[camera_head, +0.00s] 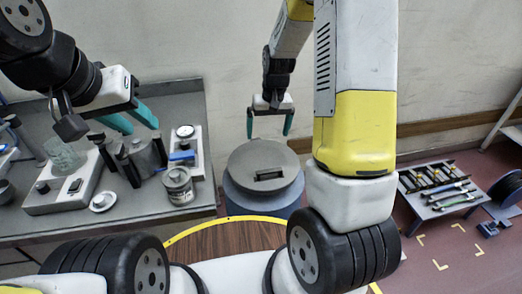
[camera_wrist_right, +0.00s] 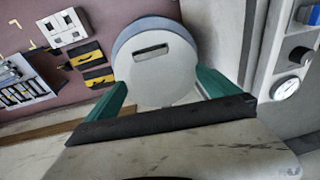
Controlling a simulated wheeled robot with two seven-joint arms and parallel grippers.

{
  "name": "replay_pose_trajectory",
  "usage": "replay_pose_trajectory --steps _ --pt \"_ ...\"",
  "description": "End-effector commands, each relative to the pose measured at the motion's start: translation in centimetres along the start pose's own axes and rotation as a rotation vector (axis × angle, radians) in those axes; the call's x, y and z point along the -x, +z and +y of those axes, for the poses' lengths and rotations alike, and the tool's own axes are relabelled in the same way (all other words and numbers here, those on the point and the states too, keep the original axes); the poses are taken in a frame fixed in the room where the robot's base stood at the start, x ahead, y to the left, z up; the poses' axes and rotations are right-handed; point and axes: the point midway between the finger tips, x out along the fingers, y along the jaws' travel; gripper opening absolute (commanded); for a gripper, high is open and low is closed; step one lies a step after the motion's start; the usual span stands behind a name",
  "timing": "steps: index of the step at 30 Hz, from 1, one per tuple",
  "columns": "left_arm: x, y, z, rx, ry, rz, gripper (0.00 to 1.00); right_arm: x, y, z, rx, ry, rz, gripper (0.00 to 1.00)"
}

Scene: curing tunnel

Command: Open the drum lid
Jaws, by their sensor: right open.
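The drum (camera_head: 262,203) is a blue cylinder standing on the floor right of the bench. Its round grey lid (camera_head: 262,157) lies on top, with a dark handle or slot (camera_head: 269,177) near the front. The lid (camera_wrist_right: 158,82) and its handle (camera_wrist_right: 151,50) also show in the right wrist view. My right gripper (camera_head: 268,135) is open and empty, with its green fingers above the back of the lid and apart from it. In the right wrist view its fingers (camera_wrist_right: 161,80) flank the lid. My left gripper (camera_head: 144,128) is open and empty above the bench.
A grey bench (camera_head: 145,207) at left holds a scale (camera_head: 62,190), a glass beaker, a tin (camera_head: 178,185) and other gear. A low tool rack (camera_head: 437,187) stands at right, beside a dark reel (camera_head: 508,188). Floor between drum and rack is partly hidden by my arm.

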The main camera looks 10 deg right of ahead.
Motion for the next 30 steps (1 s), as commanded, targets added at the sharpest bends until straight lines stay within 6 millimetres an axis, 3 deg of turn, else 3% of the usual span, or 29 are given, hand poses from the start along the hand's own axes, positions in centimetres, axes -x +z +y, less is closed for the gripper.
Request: replay_pose_trajectory --steps 1,3,7,24,30 --pt "0.0 0.0 0.0 0.0 0.0 0.0 0.36 -2.8 -0.2 0.3 0.004 0.015 -0.033 1.0" --pt "0.0 0.0 0.0 0.0 0.0 0.0 0.36 -5.6 -0.5 0.7 0.008 0.032 -0.061 1.0" --pt "0.0 0.0 0.0 0.0 0.0 0.0 0.36 -9.4 -0.6 1.2 0.016 0.054 -0.097 1.0" --pt "0.0 0.0 0.0 0.0 0.0 0.0 0.36 -17.4 0.2 2.0 0.02 0.067 -0.115 1.0" --pt "0.0 0.0 0.0 0.0 0.0 0.0 0.36 -18.9 0.3 2.1 0.02 0.067 -0.113 1.0"
